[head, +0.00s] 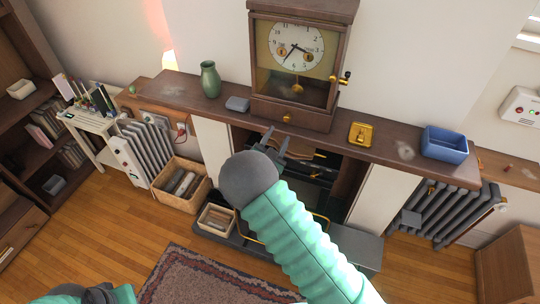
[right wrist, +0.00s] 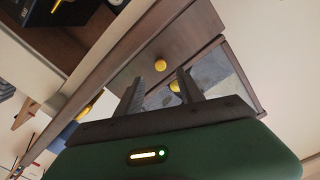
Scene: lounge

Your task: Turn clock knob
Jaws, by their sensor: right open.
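The wooden clock (head: 258,98) stands on the mantel, with a white dial (head: 297,46) behind glass. A brass knob (head: 345,77) sticks out on the right side of its case. A small round brass knob (head: 287,118) is on the drawer front in its base; a round yellow knob (right wrist: 160,65) shows ahead of the fingers in the right wrist view. My right gripper (head: 274,140) is open and empty, in front of and below the clock base. Its fingers (right wrist: 158,92) are apart in the right wrist view. A dark part of my left arm (head: 98,294) shows at the bottom left; its fingers cannot be made out.
The fireplace opening (head: 346,176) is below. Radiators (head: 447,212) flank it.

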